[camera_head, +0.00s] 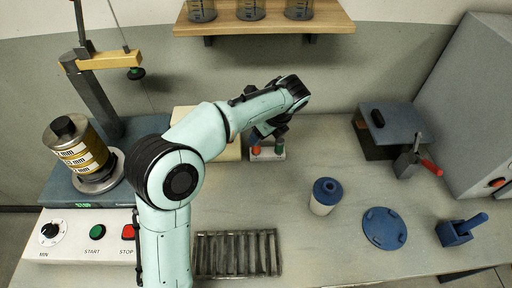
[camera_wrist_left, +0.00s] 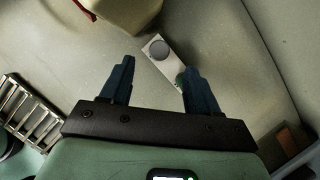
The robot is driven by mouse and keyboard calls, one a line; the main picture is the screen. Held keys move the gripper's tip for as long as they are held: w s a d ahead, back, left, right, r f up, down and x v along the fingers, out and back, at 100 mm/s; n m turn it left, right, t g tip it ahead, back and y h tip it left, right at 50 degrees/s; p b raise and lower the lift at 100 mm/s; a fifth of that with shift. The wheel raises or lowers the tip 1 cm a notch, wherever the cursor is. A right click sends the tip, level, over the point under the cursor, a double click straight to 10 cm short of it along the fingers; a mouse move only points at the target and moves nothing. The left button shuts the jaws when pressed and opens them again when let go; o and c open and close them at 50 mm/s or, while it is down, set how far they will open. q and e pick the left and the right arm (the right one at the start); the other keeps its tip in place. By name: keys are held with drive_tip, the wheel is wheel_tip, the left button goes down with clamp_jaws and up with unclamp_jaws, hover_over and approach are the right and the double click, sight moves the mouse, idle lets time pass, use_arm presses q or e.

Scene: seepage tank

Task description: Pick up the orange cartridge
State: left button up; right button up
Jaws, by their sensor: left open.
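The orange cartridge (camera_head: 256,150) shows as a small orange spot at the left end of a small white holder (camera_head: 268,155) in the head view. A green piece (camera_head: 279,147) stands at the holder's right end. My left gripper (camera_head: 262,134) is open, just above and behind the holder, and partly covers it. In the left wrist view my open fingers (camera_wrist_left: 159,68) point toward the white holder (camera_wrist_left: 165,58), which lies between and beyond the tips. A grey round top (camera_wrist_left: 159,49) shows on it; no orange is visible there. Nothing is between the fingers. My right gripper is out of view.
A slatted dark rack (camera_head: 237,253) lies at the front. A blue-topped white bottle (camera_head: 325,197), a blue disc (camera_head: 384,228) and a red-handled clamp (camera_head: 418,161) stand to the right. A banded cylinder (camera_head: 77,148) is at left. A wooden shelf (camera_head: 265,23) hangs above.

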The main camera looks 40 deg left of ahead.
sight(256, 148)
use_arm(q)
drive_tip(key=x, duration=0.2)
drive_tip(key=shift+a+f, duration=0.15)
drive_tip(key=shift+f, duration=0.25)
drive_tip(key=b+x, duration=0.1)
drive_tip(key=x, duration=0.4)
drive_tip(key=shift+c, duration=0.2)
drive_tip(key=shift+r, duration=0.1)
drive_tip(key=c, duration=1.1)
